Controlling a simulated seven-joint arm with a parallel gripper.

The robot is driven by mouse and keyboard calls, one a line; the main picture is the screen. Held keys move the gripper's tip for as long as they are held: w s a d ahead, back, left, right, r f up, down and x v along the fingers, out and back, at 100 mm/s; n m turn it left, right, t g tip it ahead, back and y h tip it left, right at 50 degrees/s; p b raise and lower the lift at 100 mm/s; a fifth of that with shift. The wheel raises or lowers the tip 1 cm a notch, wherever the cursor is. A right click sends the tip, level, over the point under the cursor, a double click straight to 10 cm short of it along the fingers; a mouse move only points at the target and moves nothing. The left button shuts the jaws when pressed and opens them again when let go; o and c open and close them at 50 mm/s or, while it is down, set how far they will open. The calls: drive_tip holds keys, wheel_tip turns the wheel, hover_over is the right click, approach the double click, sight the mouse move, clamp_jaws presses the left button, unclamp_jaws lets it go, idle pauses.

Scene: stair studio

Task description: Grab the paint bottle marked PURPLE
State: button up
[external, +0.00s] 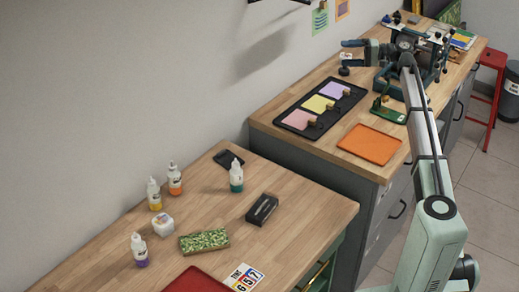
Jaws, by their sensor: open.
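The bottle with purple paint (141,258) stands upright at the lower left of the near wooden table, with a white upper part. Its label is too small to read. Other paint bottles stand on the same table: a yellow one (154,198), an orange one (175,183) and a teal one (236,180). My gripper (347,57) is at the upper right, above the far end of the higher counter. It points left, is open and looks empty. It is far from the purple bottle.
A white block (163,225), a green patterned box (204,240), a black box (262,209), a red tray (199,282) and a number card (244,277) share the near table. The higher counter holds a black tray (345,112), an orange tray (370,144) and equipment.

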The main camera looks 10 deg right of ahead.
drive_tip(key=s+a+f+n+g+h, duration=0.2)
drive_tip(key=s+a+f+n+h, duration=0.3)
drive_tip(key=a, duration=1.2)
drive_tip(key=s+a+f+n+g+h, duration=0.1)
drive_tip(key=s+a+n+g, duration=0.2)
drive_tip(key=s+a, duration=0.85)
drive_tip(key=s+a+f+n+g+h, duration=0.2)
drive_tip(key=a+f+n+h, duration=0.15)
drive_tip(key=a, duration=1.75)
drive_tip(key=n+t+h, duration=0.4)
drive_tip(key=n+h, duration=0.3)
drive_tip(key=n, duration=0.4)
approach(135, 237)
drive_tip(key=f, duration=0.7)
drive_tip(key=shift+w+a, duration=0.2)
drive_tip(key=shift+a, duration=0.15)
drive_tip(key=shift+w+d+f, duration=0.1)
drive_tip(key=shift+d+f, duration=0.1)
drive_tip(key=shift+f, duration=1.15)
drive_tip(key=shift+w+d+f, duration=0.1)
drive_tip(key=shift+d+f, duration=0.1)
drive_tip(key=shift+f, duration=1.2)
drive_tip(key=c, duration=1.2)
